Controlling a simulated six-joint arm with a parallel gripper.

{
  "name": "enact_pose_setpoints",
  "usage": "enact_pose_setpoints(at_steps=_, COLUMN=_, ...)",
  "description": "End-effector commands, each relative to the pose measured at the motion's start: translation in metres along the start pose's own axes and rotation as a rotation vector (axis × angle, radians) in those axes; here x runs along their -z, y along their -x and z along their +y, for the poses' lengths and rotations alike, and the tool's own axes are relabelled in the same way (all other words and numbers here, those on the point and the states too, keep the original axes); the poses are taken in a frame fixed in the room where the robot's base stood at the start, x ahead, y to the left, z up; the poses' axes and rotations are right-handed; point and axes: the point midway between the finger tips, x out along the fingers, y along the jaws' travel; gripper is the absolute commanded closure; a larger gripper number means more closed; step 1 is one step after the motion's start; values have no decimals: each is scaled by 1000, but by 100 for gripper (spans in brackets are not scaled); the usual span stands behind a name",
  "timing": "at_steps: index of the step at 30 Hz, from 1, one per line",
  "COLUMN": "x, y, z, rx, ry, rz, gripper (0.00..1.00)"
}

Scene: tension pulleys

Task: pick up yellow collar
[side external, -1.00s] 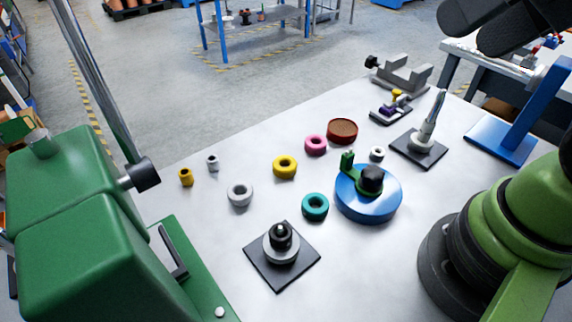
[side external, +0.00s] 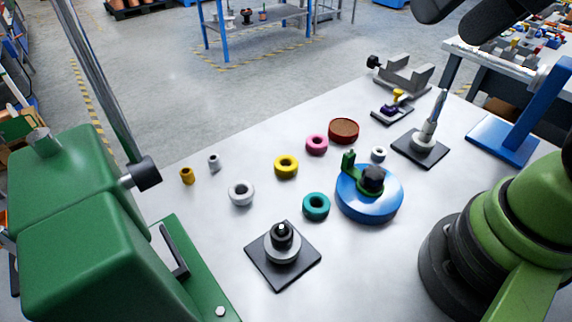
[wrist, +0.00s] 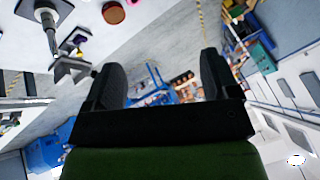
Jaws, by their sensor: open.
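Two yellow parts lie on the table in the side external view, and I cannot tell for sure which is the collar. One is a flat yellow ring (side external: 286,167) near the middle. The other is a small, upright yellow cylinder (side external: 187,176) at the left. My gripper (wrist: 160,78) is open and empty in the wrist view, its two dark fingers spread apart. It is pointed past the table edge at the floor and is well away from both yellow parts. Neither yellow ring nor yellow cylinder shows in the wrist view.
A white ring (side external: 241,193), teal ring (side external: 316,206) and pink ring (side external: 317,144) lie around the yellow ring. A blue disc (side external: 369,208), red-brown dish (side external: 343,131) and post on a dark plate (side external: 423,147) stand right. A green machine (side external: 75,235) fills the left.

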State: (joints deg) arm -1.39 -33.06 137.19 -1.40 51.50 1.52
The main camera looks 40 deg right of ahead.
Motion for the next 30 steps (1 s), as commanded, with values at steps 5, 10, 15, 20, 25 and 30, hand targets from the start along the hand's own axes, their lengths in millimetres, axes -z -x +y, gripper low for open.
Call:
enact_pose_setpoints(at_steps=5, x=37, y=-40, z=-16, rx=-67, ry=8, rz=-123, gripper=19)
enact_pose_setpoints(at_steps=10, x=62, y=-95, z=-28, rx=-135, ry=22, rz=-231, gripper=19)
enact_pose_setpoints(at_steps=15, x=69, y=-164, z=-34, rx=-208, ry=43, rz=-334, gripper=19)
enact_pose_setpoints(at_steps=20, x=60, y=-228, z=-33, rx=-272, ry=64, rz=-415, gripper=19)
enact_pose_setpoints(at_steps=25, x=46, y=-270, z=-28, rx=-316, ry=81, rz=-465, gripper=19)
enact_pose_setpoints(at_steps=30, x=38, y=-289, z=-24, rx=-330, ry=86, rz=-481, gripper=19)
